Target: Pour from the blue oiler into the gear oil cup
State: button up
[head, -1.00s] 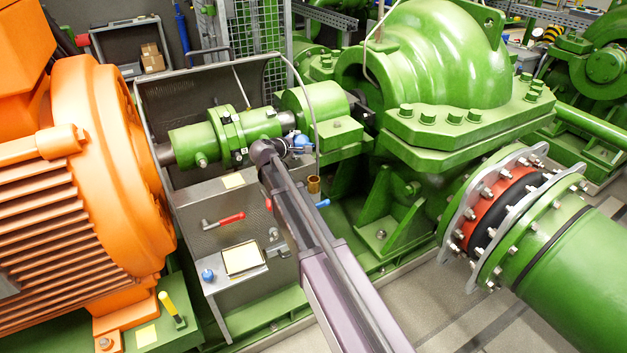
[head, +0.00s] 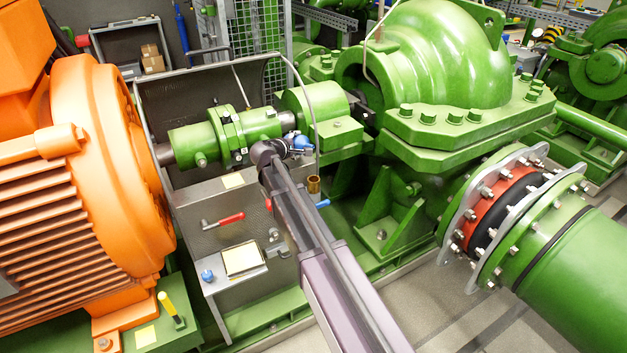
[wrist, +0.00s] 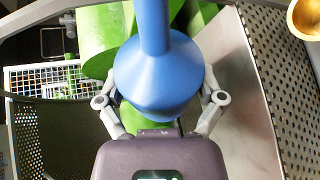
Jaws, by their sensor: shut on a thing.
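The blue oiler (wrist: 157,78) is in my gripper (wrist: 160,99), with one finger on each side of its round body. Its narrower neck points to the top of the wrist view. In the head view my gripper (head: 284,148) is mostly hidden by my own arm, and the oiler (head: 301,142) shows as a small blue shape beside the green bearing housing. A brass cup (head: 314,185), which looks like the gear oil cup, stands below and slightly right of the oiler. It also shows at the top right corner of the wrist view (wrist: 308,18), apart from the oiler.
The green pump (head: 440,60) and shaft housing (head: 225,135) stand close behind my gripper. A bent guard rail (head: 313,110) passes near the oiler. The orange motor (head: 110,160) is at left. A red-handled lever (head: 223,221) and small shelf (head: 240,262) are in front.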

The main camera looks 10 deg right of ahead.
jog(key=shift+f+m+t+b, duration=0.35)
jog(key=shift+m+t+b, duration=0.65)
jog(key=shift+m+b, duration=0.25)
dwell(4.4)
jog(key=shift+r, duration=0.1)
jog(key=shift+w+r+n+g+p, duration=0.1)
jog(key=shift+r+n+g+p, duration=0.2)
jog(key=shift+n+p, duration=0.35)
jog(key=shift+r+n+g+p, duration=0.15)
jog(key=shift+n+g+p, duration=0.5)
jog(key=shift+p, duration=0.2)
jog(key=shift+s+n+g, duration=0.2)
jog(key=shift+n+g, duration=0.05)
jog(key=shift+n, duration=0.1)
